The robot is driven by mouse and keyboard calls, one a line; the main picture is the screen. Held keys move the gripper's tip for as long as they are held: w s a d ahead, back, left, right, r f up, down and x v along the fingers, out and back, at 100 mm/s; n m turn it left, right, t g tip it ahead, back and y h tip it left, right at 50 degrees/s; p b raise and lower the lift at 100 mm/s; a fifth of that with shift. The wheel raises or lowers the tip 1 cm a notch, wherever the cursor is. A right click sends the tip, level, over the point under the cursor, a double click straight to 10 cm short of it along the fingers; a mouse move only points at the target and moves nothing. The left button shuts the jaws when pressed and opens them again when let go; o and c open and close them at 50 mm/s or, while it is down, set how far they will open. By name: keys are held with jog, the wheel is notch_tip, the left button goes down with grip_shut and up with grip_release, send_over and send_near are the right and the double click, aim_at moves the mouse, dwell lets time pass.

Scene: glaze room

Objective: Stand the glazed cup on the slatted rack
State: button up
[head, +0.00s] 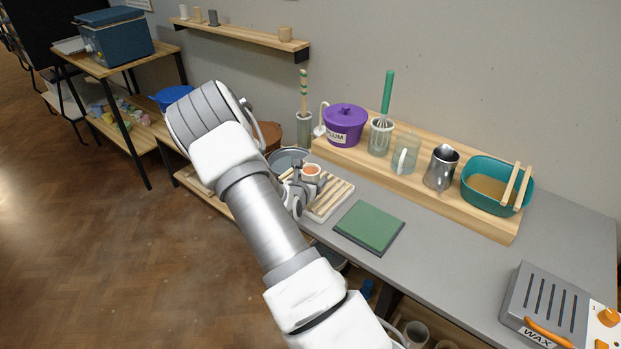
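A small cup (311,170) with a pale rim and an orange inside appears upright at the far end of my gripper (301,187). The slatted rack (336,202), pale wooden slats in a light tray, lies on the grey bench. The cup shows over the rack's far left end. My gripper is over the rack's left side and overlaps the cup's lower part. The fingers are small and partly hidden, so I cannot tell whether they grip the cup, or whether the cup touches the slats.
A grey basin (288,158) is just behind the rack. A green mat (369,227) lies to its right. A wooden riser (425,196) at the back holds a purple pot (344,124), jugs and a teal tub (490,192). A wax heater (548,305) is front right.

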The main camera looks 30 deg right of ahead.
jog(key=shift+o, duration=0.6)
